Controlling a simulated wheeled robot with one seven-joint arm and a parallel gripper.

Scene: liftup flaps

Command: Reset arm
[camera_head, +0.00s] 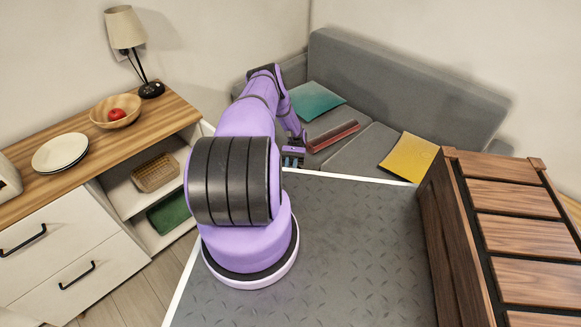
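My purple arm rises from its round base on the dark plate of my body and reaches away toward the sofa. My gripper (293,157) is at the end of the arm, small and dark, pointing down just beyond the far edge of the plate. The arm's wrist partly hides it, and its fingers are too small to tell whether they are open or shut. I see nothing clearly held in it.
A wooden slatted chest (520,235) is close at right.

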